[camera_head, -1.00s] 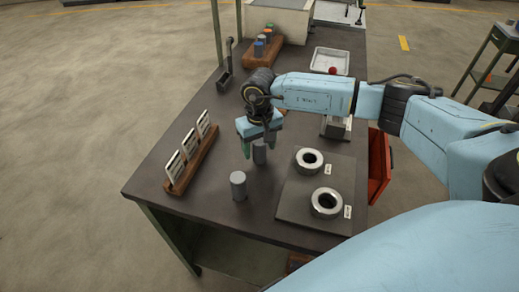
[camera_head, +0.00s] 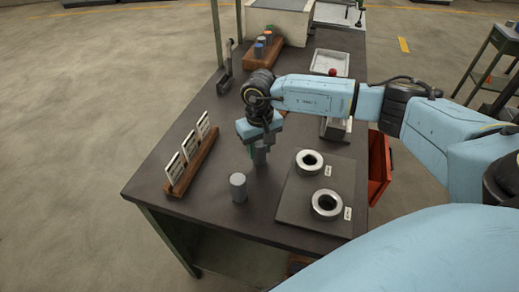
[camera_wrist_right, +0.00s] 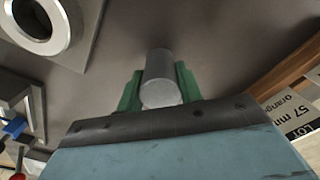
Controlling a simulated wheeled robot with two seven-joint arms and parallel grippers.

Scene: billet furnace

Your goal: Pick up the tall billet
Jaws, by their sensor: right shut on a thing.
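My right gripper (camera_head: 259,152) points down over the dark table, its green fingers shut on a grey cylindrical billet (camera_head: 261,157). In the right wrist view the billet (camera_wrist_right: 159,75) sits between the two green fingers (camera_wrist_right: 157,88). In the head view the fingers and hand partly hide it, and I cannot tell whether its base touches the table. A second grey billet (camera_head: 238,187) stands upright and free on the table, nearer the front edge. With the held one partly hidden, I cannot compare their heights surely. My left gripper is not in view.
A dark plate (camera_head: 285,212) with two metal rings (camera_head: 327,204) lies to the right. A wooden rack (camera_head: 197,168) holding several cards stands to the left. Behind are a wooden block (camera_head: 259,62) with colour-topped cylinders and a white tray (camera_head: 330,61). A red bin (camera_head: 379,165) hangs at the right edge.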

